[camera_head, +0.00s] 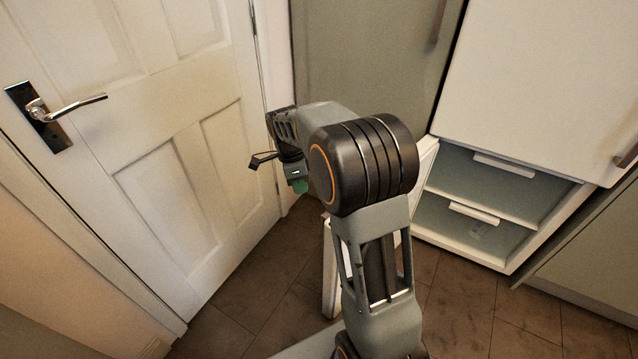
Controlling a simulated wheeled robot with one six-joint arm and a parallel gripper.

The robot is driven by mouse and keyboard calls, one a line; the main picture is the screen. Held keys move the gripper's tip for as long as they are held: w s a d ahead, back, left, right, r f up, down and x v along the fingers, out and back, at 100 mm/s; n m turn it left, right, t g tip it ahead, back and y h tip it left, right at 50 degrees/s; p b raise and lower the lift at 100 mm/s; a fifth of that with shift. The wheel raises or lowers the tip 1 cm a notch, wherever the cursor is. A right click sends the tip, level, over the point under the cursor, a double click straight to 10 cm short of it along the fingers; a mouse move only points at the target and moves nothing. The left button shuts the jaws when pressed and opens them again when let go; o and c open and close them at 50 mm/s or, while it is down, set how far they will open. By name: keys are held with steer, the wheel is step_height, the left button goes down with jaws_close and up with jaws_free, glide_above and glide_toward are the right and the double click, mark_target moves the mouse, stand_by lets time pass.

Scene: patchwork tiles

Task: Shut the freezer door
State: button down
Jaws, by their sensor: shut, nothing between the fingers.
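The freezer door (329,275) is swung out to the left of the compartment. It is a white panel mostly hidden behind my arm, with its edges showing on either side of the arm. My gripper (262,161) is shut and empty, to the left of the freezer door and in front of the white room door. I cannot tell whether it touches the freezer door.
The white upper fridge door (550,75) is closed above the freezer. A grey-green cabinet (360,60) stands behind my arm. A white panelled room door (160,130) with a metal handle (75,106) closes off the left. Brown tiled floor (500,325) is clear at the lower right.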

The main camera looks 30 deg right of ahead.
steer(key=w+d+m+g+p, duration=0.25)
steer(key=w+m+p, duration=0.35)
steer(key=m, duration=0.5)
steer(key=s+d+f+b, duration=0.1)
steer(key=s+d+f, duration=0.1)
steer(key=s+f, duration=0.5)
steer(key=shift+d+f+h+b, duration=0.3)
steer(key=shift+d+f+b, duration=0.1)
steer(key=shift+f, duration=0.55)
